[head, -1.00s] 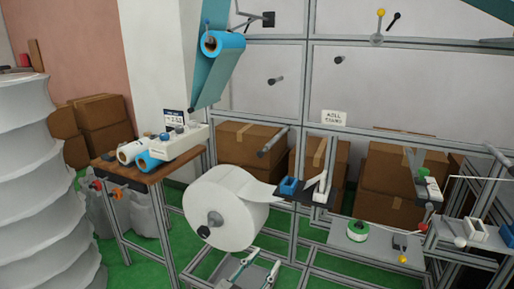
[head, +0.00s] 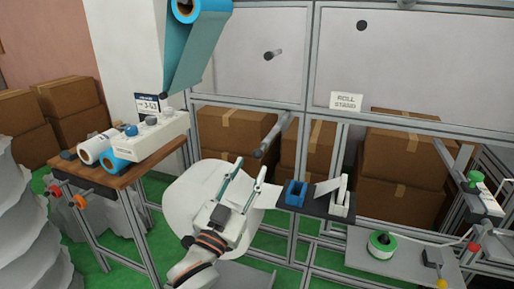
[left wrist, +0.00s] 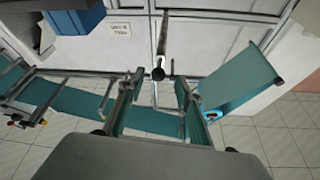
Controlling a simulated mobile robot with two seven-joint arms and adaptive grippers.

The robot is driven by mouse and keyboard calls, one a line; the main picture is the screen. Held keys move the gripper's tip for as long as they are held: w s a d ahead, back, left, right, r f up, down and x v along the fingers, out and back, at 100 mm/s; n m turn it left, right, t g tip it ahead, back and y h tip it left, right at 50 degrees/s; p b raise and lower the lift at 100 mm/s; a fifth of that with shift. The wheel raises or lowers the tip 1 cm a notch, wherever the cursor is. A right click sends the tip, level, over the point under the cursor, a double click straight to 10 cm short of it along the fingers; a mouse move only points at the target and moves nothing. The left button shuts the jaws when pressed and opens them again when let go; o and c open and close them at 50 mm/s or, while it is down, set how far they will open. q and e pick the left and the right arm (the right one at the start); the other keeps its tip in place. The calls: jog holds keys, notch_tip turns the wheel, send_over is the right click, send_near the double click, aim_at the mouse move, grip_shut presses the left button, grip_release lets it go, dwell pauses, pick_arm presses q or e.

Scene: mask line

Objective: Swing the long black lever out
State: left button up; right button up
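A long dark rod (head: 275,136), which looks like the black lever, juts out from the metal frame left of centre in the head view. In the left wrist view the rod (left wrist: 163,42) points toward me, its round end just beyond the fingertips. My left gripper (head: 251,164) is open and empty, just below and left of the rod's near end, in front of the big white roll (head: 182,205). In the left wrist view its two fingers (left wrist: 158,82) stand apart with nothing between them. I cannot tell whether they touch the rod. My right gripper is not in view.
A blue block (head: 295,193) and a white clamp (head: 340,197) sit on a dark shelf right of the gripper. A wooden table (head: 120,180) with a white device stands left. Teal film hangs from a blue roll (head: 187,10) above. Cardboard boxes (head: 395,150) stand behind the frame.

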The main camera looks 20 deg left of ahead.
aim_at(260, 151)
pick_arm(q)
jog(key=x, duration=0.7)
jog(key=shift+w+d+r, duration=0.1)
jog(key=shift+d, duration=0.05)
grip_shut()
